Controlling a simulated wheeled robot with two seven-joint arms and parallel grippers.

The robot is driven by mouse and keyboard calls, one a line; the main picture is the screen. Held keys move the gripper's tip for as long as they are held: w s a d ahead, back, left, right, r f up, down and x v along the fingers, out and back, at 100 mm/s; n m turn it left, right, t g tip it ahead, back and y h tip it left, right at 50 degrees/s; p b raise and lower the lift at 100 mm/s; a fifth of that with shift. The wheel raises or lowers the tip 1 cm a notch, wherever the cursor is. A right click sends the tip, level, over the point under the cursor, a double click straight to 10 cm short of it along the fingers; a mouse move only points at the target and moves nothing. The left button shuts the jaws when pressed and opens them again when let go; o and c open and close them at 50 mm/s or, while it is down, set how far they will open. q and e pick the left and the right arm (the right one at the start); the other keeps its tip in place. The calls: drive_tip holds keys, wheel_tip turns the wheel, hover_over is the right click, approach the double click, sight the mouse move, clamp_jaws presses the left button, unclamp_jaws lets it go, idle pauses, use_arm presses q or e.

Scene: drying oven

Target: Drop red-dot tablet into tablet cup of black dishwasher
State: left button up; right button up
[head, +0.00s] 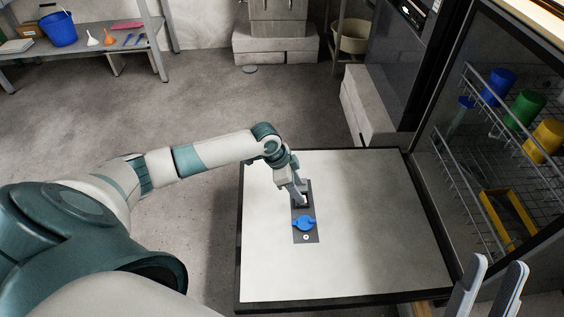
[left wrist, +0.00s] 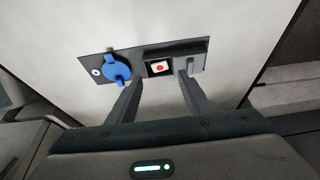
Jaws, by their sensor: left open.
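The red-dot tablet (left wrist: 159,68), white with a red dot, shows in the left wrist view inside the dark square tablet cup (left wrist: 147,72) of the dispenser panel. It appears to lie in the cup, dot facing up. My left gripper (head: 303,203) is over the panel on the lowered dishwasher door (head: 370,240). Its fingers (left wrist: 158,80) are open, one on each side below the cup in the picture, apart from the tablet. In the head view the gripper mostly hides the cup and tablet. My right gripper (head: 498,264) is open and empty at the lower right.
A blue round cap (head: 304,223) sits beside the cup on the panel. The rack (head: 490,130) at right holds blue, green and yellow cups. The door is otherwise bare. A shelf (head: 85,52) with a blue bucket (head: 58,28) stands far left.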

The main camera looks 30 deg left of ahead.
use_arm(q)
drive_tip(key=p+v, duration=0.3)
drive_tip(key=v, duration=1.2)
drive_tip(key=shift+p, duration=0.35)
use_arm(e)
drive_tip(key=w+a+f+g+h, duration=0.1)
drive_tip(key=w+a+f+g, duration=0.1)
drive_tip(key=f+g, duration=0.5)
drive_tip(key=shift+a+f+h, duration=0.3)
drive_tip(key=shift+a+f, duration=0.5)
drive_tip(key=shift+f, duration=1)
